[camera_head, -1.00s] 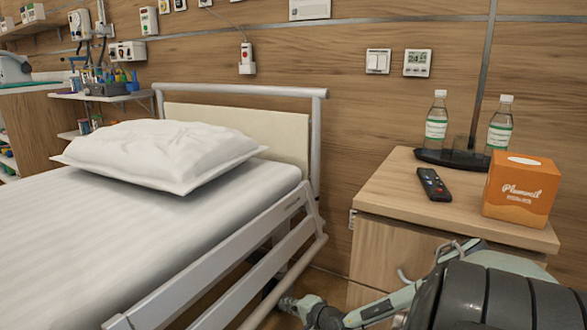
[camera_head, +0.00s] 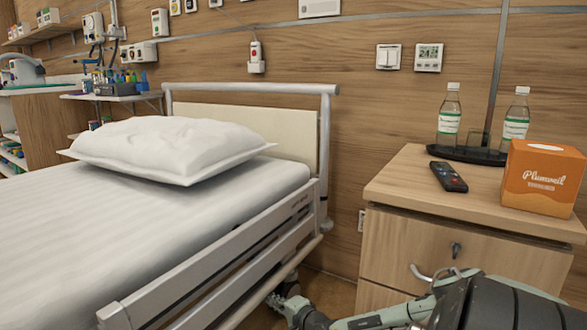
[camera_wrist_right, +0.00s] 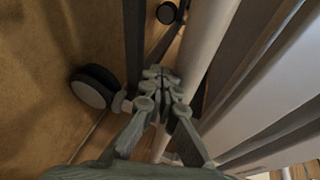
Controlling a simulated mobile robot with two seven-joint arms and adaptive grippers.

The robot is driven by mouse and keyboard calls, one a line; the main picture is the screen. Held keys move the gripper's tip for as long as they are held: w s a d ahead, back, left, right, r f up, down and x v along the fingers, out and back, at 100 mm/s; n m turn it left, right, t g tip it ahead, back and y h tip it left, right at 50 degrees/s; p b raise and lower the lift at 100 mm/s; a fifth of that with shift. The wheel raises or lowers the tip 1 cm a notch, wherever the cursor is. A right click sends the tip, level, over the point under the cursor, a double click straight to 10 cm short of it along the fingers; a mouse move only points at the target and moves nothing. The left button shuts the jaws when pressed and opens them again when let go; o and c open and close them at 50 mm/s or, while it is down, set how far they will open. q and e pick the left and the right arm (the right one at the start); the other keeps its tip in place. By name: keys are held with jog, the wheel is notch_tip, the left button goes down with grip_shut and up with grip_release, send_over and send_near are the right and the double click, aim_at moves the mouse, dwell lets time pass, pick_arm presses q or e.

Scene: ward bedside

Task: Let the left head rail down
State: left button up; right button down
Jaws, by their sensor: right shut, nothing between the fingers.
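The left head rail (camera_head: 222,262) runs along the near side of the bed. Its pale slats sit at about mattress height and slope down toward the picture's lower left. Pale slats also show at the right of the right wrist view (camera_wrist_right: 270,110). My right gripper (camera_head: 273,298) is low beside the bed, below the rail's far part. In the right wrist view, its fingertips (camera_wrist_right: 161,76) are together and empty, beside a light tube (camera_wrist_right: 205,45). I cannot tell whether they touch it. My left gripper is not in view.
A bed wheel (camera_wrist_right: 92,87) is left of the fingers. The white pillow (camera_head: 165,150) lies on the bed.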

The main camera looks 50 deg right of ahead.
dwell(0.4)
jog(key=v, duration=1.2)
